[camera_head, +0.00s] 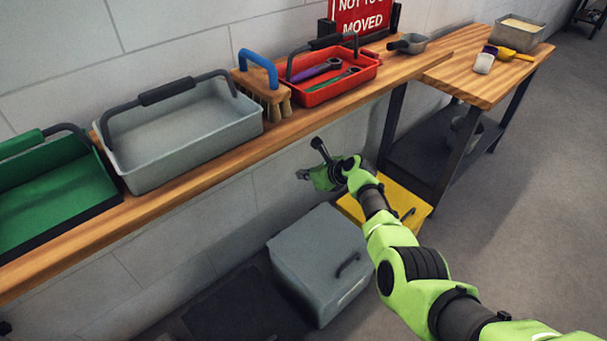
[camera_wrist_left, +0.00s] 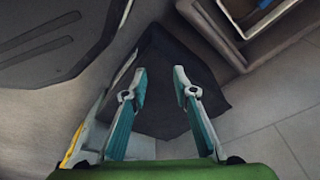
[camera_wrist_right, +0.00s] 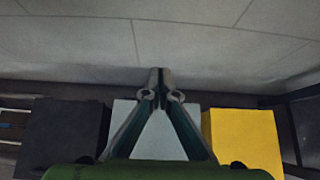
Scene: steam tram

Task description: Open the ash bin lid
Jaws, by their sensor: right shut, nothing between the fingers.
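The ash bin appears to be the grey box (camera_head: 318,262) on the floor under the shelf. Its flat lid (camera_head: 315,240) is down, and a dark handle (camera_head: 348,264) shows near its right side. My right gripper (camera_head: 303,175) is above and behind the bin, near the wall. In the right wrist view its fingertips (camera_wrist_right: 160,74) meet with nothing between them, and a pale grey box (camera_wrist_right: 150,148), likely the bin, shows behind the fingers.
A yellow box (camera_head: 419,206) stands right of the bin, and a dark mat or box top (camera_head: 235,308) lies left of it. The wooden shelf (camera_head: 300,124) above holds a green tray (camera_head: 45,195), a grey tray (camera_head: 185,140) and a red tray (camera_head: 335,80). Floor at right is clear.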

